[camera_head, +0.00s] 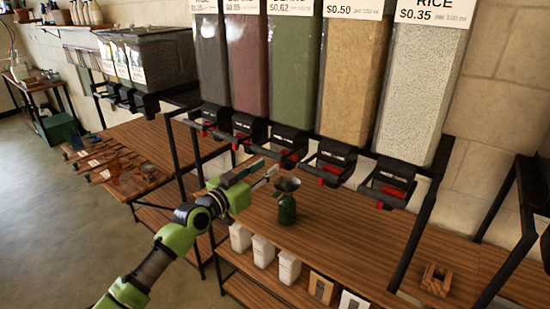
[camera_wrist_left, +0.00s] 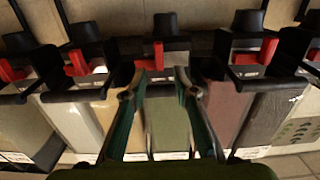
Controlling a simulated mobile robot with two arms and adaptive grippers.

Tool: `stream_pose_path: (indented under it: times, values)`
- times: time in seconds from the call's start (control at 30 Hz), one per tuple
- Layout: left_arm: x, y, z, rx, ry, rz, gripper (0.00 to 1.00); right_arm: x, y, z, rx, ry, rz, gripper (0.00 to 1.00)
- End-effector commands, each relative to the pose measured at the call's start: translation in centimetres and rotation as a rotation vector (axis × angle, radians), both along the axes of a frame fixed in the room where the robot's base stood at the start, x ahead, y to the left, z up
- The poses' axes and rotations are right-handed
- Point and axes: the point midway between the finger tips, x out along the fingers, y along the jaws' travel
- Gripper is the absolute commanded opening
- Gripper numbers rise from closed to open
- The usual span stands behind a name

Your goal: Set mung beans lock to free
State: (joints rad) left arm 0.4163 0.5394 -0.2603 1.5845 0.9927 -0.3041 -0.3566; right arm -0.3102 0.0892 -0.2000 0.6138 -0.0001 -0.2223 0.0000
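The mung bean dispenser appears to be the one with green contents (camera_head: 292,75); its label is cut off at the top. Its black valve (camera_head: 290,138) has a red lock (camera_head: 286,156) at the front. In the left wrist view, which looks upside down, the red lock (camera_wrist_left: 157,58) of this dispenser sits near the middle, just beyond my fingertips. My left gripper (camera_head: 268,170) is in front of and slightly below this valve. In the left wrist view my left gripper (camera_wrist_left: 160,75) is open and nothing is held between its fingers. My right gripper is not in view.
Neighbouring dispensers with similar red locks stand close on both sides, including the rice one (camera_head: 388,182). A green bottle (camera_head: 287,208) with a funnel stands on the wooden shelf (camera_head: 330,240) below. White containers (camera_head: 263,250) stand lower down. Black frame posts flank the row.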

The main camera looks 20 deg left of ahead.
Motion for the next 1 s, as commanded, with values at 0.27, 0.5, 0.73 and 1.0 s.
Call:
stream_pose_path:
  times: [0.27, 0.5, 0.73, 1.0]
  values:
    - [3.7, -1.4, 0.0, -0.001, -0.001, 0.0, 0.27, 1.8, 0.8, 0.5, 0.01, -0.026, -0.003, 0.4]
    - [4.7, -1.7, 0.0, 0.001, 0.0, 0.0, 0.27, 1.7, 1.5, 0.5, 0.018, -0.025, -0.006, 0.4]
    - [4.7, -1.7, 0.0, 0.0, 0.0, 0.0, 0.24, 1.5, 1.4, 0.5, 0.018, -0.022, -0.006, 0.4]
    - [4.7, -1.7, -0.1, 0.0, 0.0, 0.0, 0.0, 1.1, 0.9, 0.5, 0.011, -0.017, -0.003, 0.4]
